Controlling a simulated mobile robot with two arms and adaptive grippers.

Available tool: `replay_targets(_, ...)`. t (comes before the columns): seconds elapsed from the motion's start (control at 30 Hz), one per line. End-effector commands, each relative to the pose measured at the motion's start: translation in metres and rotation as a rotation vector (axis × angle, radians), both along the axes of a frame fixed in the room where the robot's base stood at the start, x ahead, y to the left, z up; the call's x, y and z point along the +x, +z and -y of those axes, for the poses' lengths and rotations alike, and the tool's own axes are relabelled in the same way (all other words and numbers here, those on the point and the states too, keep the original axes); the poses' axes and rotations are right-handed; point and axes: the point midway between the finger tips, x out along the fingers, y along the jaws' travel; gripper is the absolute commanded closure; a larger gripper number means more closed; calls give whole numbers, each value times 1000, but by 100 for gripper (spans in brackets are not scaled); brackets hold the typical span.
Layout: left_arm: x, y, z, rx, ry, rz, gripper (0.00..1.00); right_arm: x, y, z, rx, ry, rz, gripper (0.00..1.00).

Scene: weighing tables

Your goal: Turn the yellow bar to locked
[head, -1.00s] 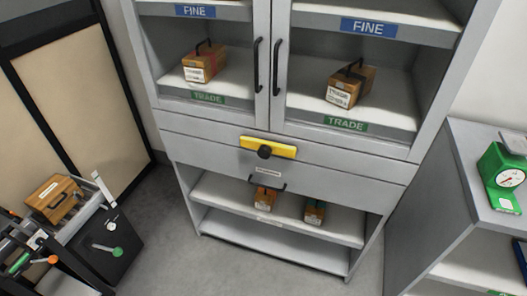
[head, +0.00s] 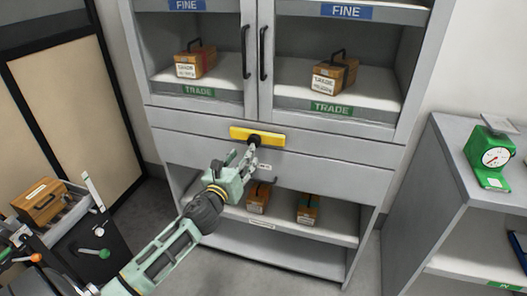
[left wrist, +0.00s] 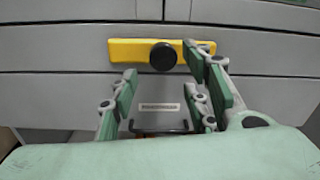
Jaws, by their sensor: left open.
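The yellow bar (head: 258,137) lies level across the grey strip below the cabinet's glass doors, with a round black knob (head: 254,140) at its middle. In the left wrist view the yellow bar (left wrist: 128,51) and black knob (left wrist: 163,57) are straight ahead. My left gripper (head: 250,152) is open and empty, just in front of and below the knob. In the left wrist view its fingers (left wrist: 160,80) are spread to either side; the right finger overlaps the bar's right part. I cannot tell whether it touches. My right gripper is not in view.
A drawer with a label (left wrist: 159,107) and dark handle (left wrist: 158,127) is below the bar. Wooden boxes (head: 258,198) stand on the lower shelf. A green scale (head: 491,158) sits on the right cabinet. A cart with a wooden case (head: 38,202) is at left.

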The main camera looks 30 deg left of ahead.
Motion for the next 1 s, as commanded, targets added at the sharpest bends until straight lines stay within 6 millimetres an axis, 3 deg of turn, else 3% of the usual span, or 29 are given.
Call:
replay_targets(0.2, 27, 3, -6, 1, 1, 3, 57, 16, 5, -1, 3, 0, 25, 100)
replay_targets(0.5, 67, 1, -13, -1, 0, 0, 57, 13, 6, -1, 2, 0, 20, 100)
replay_targets(0.9, 74, 0, -15, -1, 0, -1, 57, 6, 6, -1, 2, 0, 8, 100)
replay_targets(1.0, 74, 0, -15, -1, 0, -2, 64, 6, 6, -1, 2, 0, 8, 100)
